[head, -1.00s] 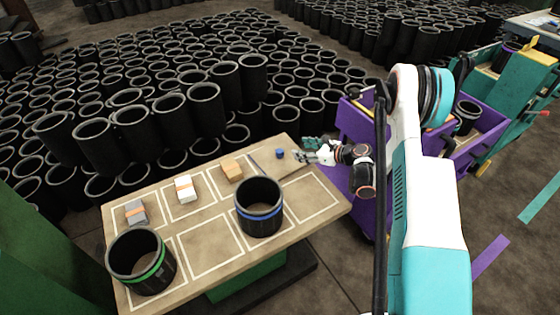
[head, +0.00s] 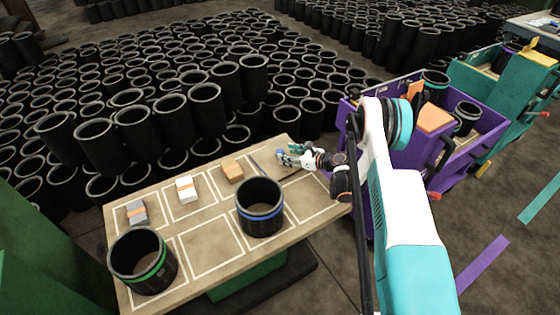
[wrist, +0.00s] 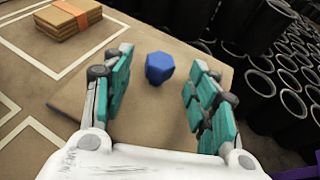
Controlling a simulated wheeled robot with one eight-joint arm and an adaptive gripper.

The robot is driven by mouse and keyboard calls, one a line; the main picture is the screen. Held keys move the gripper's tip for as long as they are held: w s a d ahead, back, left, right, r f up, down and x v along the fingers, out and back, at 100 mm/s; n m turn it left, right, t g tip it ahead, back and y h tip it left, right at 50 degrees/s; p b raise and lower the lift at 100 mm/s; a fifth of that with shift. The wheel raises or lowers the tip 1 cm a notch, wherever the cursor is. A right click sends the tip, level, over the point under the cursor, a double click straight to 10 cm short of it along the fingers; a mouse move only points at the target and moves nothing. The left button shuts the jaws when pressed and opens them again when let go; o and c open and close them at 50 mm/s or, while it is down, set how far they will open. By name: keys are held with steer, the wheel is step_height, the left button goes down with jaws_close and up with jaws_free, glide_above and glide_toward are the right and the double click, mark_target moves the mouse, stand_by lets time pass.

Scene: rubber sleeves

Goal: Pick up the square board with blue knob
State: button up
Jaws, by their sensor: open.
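The blue knob (wrist: 159,68) stands on the tan square board (wrist: 130,128) in the wrist view. My gripper (wrist: 160,90) is open, with its teal fingers on either side of the knob and apart from it. The board lies on the table, partly hidden by my gripper's palm. In the head view my gripper (head: 284,156) is over the table's far right corner, and the blue knob (head: 278,151) shows only in part beside the fingers.
On the table (head: 210,252) stand a blue-banded sleeve (head: 260,219) and a green-banded sleeve (head: 142,275). Many black sleeves stand behind the table. A purple cart (head: 470,150) is to the right.

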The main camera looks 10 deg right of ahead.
mark_target(281, 152)
steer(key=b+x, duration=0.2)
steer(key=x, duration=0.2)
steer(key=shift+w+a+f, duration=0.15)
steer(key=shift+w, duration=0.1)
steer(key=shift+w+a+b, duration=0.2)
steer(key=shift+w+b, duration=0.1)
jaws_close()
